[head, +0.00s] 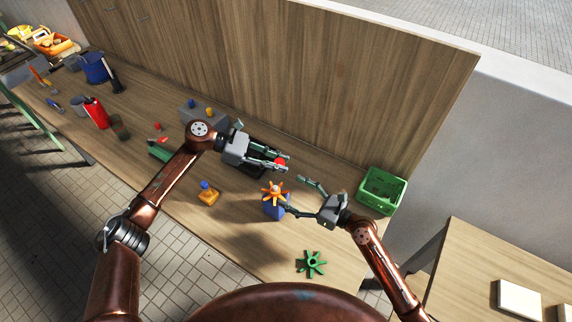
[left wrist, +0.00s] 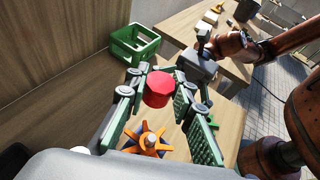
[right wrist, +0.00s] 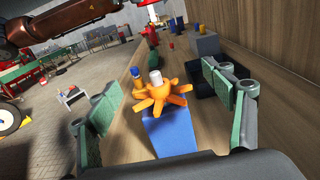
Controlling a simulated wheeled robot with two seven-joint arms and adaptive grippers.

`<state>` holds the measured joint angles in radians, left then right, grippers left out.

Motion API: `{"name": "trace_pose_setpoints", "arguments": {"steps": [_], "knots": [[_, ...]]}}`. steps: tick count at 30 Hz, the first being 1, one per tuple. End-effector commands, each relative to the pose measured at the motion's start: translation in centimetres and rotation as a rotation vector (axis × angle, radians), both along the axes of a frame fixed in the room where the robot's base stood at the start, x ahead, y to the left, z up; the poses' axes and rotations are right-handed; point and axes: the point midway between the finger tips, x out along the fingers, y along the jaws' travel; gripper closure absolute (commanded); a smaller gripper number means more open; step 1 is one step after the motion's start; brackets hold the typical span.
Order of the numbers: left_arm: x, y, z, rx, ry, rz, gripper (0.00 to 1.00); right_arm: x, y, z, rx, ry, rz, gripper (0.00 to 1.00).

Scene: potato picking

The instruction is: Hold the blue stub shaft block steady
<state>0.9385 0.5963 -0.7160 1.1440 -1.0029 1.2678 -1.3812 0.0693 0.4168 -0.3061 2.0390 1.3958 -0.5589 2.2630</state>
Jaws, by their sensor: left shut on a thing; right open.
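The blue stub shaft block (head: 276,209) stands on the wooden table with an orange star wheel (head: 274,190) on top. In the right wrist view the block (right wrist: 168,132) is upright between my open fingers, with a pale shaft end (right wrist: 155,76) rising through the orange wheel (right wrist: 158,99). In the left wrist view the orange wheel (left wrist: 148,140) is below; the block is mostly hidden.
A green star wheel (head: 311,263) lies near the front edge. A green crate (head: 376,205) stands at the right against the wooden back panel (head: 330,80). A grey block (head: 190,117) stands behind.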

Motion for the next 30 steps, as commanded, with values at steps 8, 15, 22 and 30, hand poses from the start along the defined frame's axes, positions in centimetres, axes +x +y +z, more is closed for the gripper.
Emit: {"name": "trace_pose_setpoints", "arguments": {"steps": [8, 15, 22, 30], "knots": [[-0.5, 1.5, 1.2, 0.002, -0.003, -0.065, 0.98, -0.4, 0.0, -0.6, -0.001, 0.001, 0.0, 0.25], [0.7, 1.5, 0.6, 0.001, 0.007, -0.063, 0.98, 0.6, 0.0, -4.5, 0.001, 0.014, -0.002, 0.25], [0.5, 1.5, 0.7, 0.002, 0.006, -0.062, 0.98, 0.4, 0.1, -8.8, 0.003, 0.011, -0.002, 0.25], [0.8, 1.5, 0.6, 0.003, 0.008, -0.063, 0.98, 3.6, 4.2, -8.5, 0.0, 0.009, 0.001, 0.25]]}}
